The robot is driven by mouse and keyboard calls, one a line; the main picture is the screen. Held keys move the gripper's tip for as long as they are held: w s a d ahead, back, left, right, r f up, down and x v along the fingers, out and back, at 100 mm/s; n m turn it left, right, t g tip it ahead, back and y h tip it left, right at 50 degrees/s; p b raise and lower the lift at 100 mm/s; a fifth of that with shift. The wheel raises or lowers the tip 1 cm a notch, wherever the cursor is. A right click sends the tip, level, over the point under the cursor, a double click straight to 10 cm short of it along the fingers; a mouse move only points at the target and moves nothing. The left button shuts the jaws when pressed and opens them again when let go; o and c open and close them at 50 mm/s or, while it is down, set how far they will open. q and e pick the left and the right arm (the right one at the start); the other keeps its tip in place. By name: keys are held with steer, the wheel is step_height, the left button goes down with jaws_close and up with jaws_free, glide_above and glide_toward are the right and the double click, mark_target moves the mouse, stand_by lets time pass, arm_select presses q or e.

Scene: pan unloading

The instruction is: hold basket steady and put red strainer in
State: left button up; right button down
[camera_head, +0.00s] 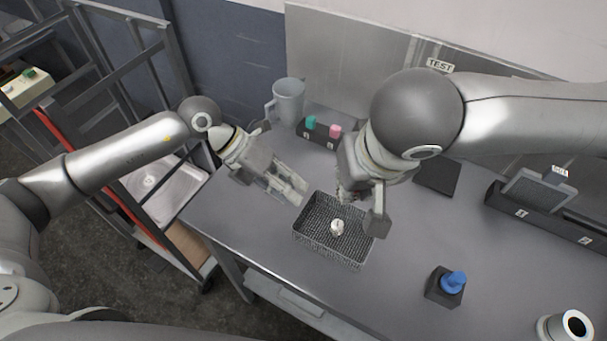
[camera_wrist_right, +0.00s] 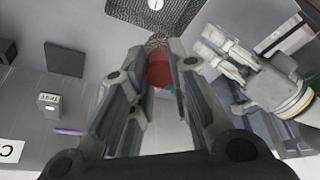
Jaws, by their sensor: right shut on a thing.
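The grey wire basket (camera_head: 357,263) stands on the table below my two grippers. A small white round item lies inside on its floor. My right gripper (camera_wrist_right: 160,82) is shut on the red strainer (camera_wrist_right: 160,68), which shows between its fingers with a mesh end beyond them. In the head view my right gripper (camera_head: 362,203) hangs above the basket's back right part and mostly hides the strainer. My left gripper (camera_head: 290,187) is beside the basket's back left corner, its fingers parallel with a gap between them. I cannot tell whether it touches the rim.
A clear jug (camera_head: 289,100) and a dark holder with teal and pink items (camera_head: 320,133) stand behind. A blue-topped black block (camera_head: 446,286) and a white cylinder (camera_head: 568,326) are at the right. Clear table lies right of the basket. A metal rack (camera_head: 110,60) stands left.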

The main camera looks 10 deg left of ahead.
mark_target(304, 208)
arm_select(q)
steer(key=d+y, duration=0.2)
steer(key=s+d+r+g+y, duration=0.1)
steer(key=shift+m+y, duration=0.3)
steer(key=f+y, duration=0.1)
steer(key=f, duration=0.1)
steer(key=f+y, duration=0.2)
steer(key=f, duration=0.1)
steer(key=w+f+t+y, duration=0.1)
steer(key=f, duration=0.2)
steer(key=shift+d+f+n, duration=0.1)
steer(key=shift+f+n, duration=0.15)
steer(key=shift+n, duration=0.15)
jaws_close()
